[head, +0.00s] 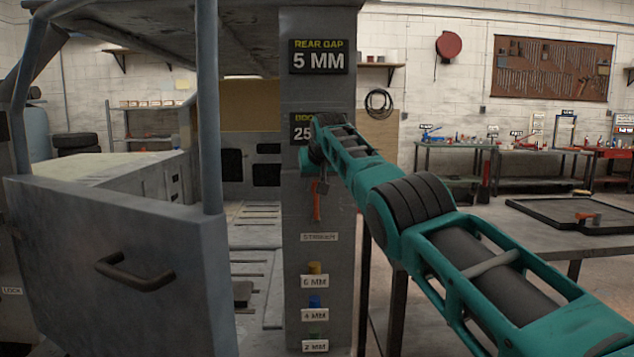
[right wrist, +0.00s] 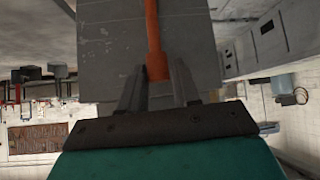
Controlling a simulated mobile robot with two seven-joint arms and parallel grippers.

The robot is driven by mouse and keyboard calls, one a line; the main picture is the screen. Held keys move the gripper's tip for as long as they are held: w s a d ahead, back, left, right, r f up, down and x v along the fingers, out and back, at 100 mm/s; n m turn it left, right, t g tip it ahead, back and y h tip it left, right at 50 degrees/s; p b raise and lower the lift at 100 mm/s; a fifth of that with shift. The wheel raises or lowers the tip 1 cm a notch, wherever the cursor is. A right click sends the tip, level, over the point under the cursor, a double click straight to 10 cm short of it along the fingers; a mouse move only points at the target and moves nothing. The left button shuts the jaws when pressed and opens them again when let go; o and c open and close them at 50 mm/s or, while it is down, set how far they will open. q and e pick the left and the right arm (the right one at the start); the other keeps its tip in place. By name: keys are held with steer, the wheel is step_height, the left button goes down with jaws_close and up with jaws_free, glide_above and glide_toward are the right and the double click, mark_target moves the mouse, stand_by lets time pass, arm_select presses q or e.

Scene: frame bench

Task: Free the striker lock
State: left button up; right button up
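The orange striker lock lever (head: 316,207) hangs on the grey door post (head: 340,262), just above the STRIKER label (head: 319,237). My right gripper (head: 322,186) is at the lever's upper part, in front of the post. In the right wrist view the orange lever (right wrist: 153,35) runs down between the two fingers of my right gripper (right wrist: 158,76). My left gripper is not in view.
The grey door (head: 120,250) with a dark handle (head: 135,272) stands at the left. Below the striker are yellow 6 MM (head: 314,268), blue 4 MM (head: 314,301) and green 2 MM (head: 315,336) pieces. A table with a black tray (head: 560,228) is at the right.

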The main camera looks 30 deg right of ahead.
steer(key=o, duration=0.3)
steer(key=shift+s+b, duration=0.1)
steer(key=shift+b, duration=0.45)
steer(key=b+v, duration=0.4)
steer(key=v, duration=0.8)
steer(key=shift+s+a+r+b, duration=0.1)
steer(key=shift+s+r+b, duration=0.15)
steer(key=shift+b, duration=0.1)
